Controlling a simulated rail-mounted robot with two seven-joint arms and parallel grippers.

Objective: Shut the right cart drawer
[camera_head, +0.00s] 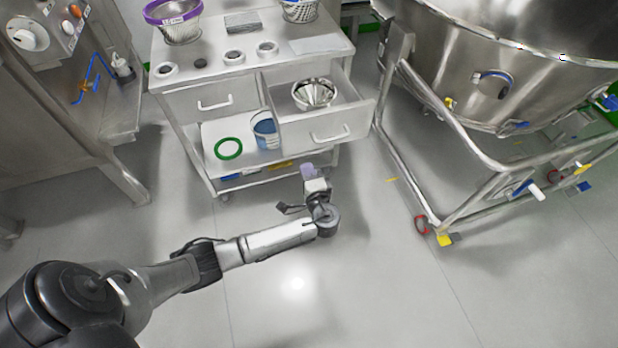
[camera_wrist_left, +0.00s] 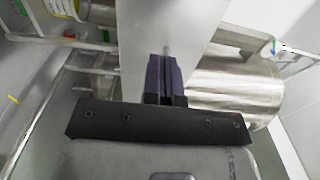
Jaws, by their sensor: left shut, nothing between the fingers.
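The right cart drawer (camera_head: 356,131) is pulled out from the white cart (camera_head: 185,60), and a metal bowl-like vessel (camera_head: 314,93) lies inside it. The left cart drawer (camera_head: 212,101) is flush with the cart. My left gripper (camera_head: 309,170) is shut and empty, just in front of and below the right drawer's front. In the left wrist view its dark purple fingers (camera_wrist_left: 166,75) are together before a pale flat surface. I cannot tell whether they touch it. My right gripper is in neither view.
A large steel vessel on a wheeled tubular frame (camera_head: 440,120) stands close to the right of the open drawer. The cart's shelf holds a green ring (camera_head: 228,148) and a blue container (camera_head: 265,132). A steel cabinet (camera_head: 60,90) stands left.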

